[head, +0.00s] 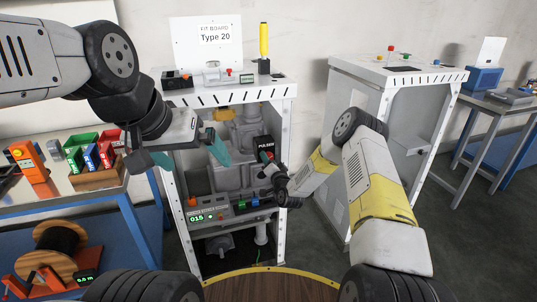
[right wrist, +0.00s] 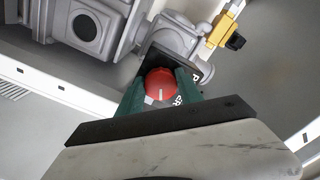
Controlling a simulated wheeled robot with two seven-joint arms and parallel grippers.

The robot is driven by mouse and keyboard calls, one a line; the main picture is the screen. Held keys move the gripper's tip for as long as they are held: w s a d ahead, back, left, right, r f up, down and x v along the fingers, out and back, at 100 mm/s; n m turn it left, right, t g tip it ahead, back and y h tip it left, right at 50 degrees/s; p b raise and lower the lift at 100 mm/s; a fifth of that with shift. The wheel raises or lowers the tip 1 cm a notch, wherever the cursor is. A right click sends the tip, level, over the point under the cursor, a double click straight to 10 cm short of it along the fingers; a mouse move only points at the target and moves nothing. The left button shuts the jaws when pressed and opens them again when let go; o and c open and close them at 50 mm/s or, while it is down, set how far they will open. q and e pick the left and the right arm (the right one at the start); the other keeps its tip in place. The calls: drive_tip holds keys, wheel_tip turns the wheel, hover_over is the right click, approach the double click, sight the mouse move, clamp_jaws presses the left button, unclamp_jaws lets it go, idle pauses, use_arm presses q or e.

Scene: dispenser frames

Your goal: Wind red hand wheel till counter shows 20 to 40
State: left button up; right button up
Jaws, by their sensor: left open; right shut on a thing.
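The red hand wheel (right wrist: 160,85) is a small round knob with a pale index mark, on a dark plate with white lettering. In the head view the black plate (head: 263,143) reads PULSER inside the open cabinet. My right gripper (right wrist: 161,86) is shut on the wheel, with its green fingers at either side. In the head view my right gripper (head: 270,160) is at the plate and hides most of the wheel. The counter (head: 197,218) shows 015 in green digits. My left gripper (head: 188,156) is open and empty in front of the cabinet's left side.
The white cabinet (head: 290,150) frames grey pipework, with a yellow-handled fitting (right wrist: 221,29) near the wheel. A second cabinet (head: 345,120) stands to the right. A bench (head: 95,180) with coloured bins is at left, a cable reel (head: 58,245) below it.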

drive_tip(key=m, duration=0.5)
drive_tip(key=shift+m, duration=0.4)
idle(0.4)
drive_tip(key=o, duration=1.4)
drive_tip(key=shift+c, duration=0.2)
drive_tip(key=v, duration=0.7)
drive_tip(key=shift+s, duration=0.4)
drive_tip(key=shift+r, duration=0.1)
